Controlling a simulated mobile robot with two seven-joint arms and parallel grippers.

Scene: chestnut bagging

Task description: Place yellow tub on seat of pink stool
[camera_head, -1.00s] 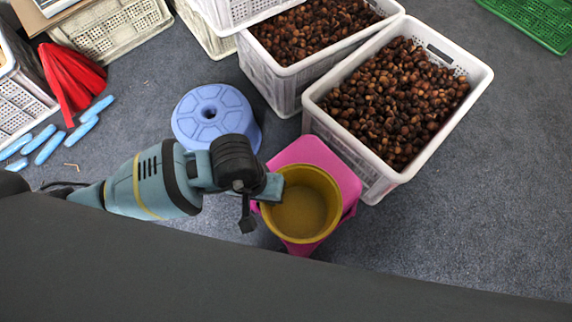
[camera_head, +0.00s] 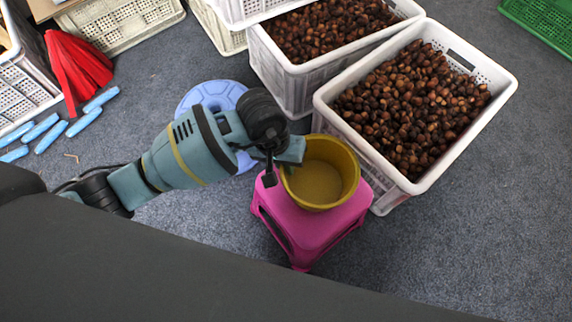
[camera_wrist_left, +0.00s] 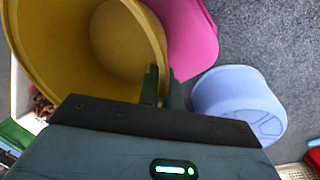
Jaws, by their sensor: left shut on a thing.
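The yellow tub (camera_head: 320,172) is in the middle of the head view, upright and open at the top, with nothing seen in it. My left gripper (camera_head: 287,152) is shut on its left rim. The tub also fills the upper left of the left wrist view (camera_wrist_left: 95,45), with the gripper's fingers (camera_wrist_left: 162,88) on its rim. The pink stool (camera_head: 308,228) is below the tub, its seat partly covered by it in the head view. Whether the tub touches the seat cannot be told. The stool shows behind the tub in the left wrist view (camera_wrist_left: 190,35). My right gripper is not in view.
A blue round stool (camera_head: 216,97) stands behind my left arm. White crates of chestnuts (camera_head: 497,92) are close behind and right of the tub. Red things (camera_head: 78,66) and blue handles (camera_head: 85,122) lie at left. Grey floor is free at right.

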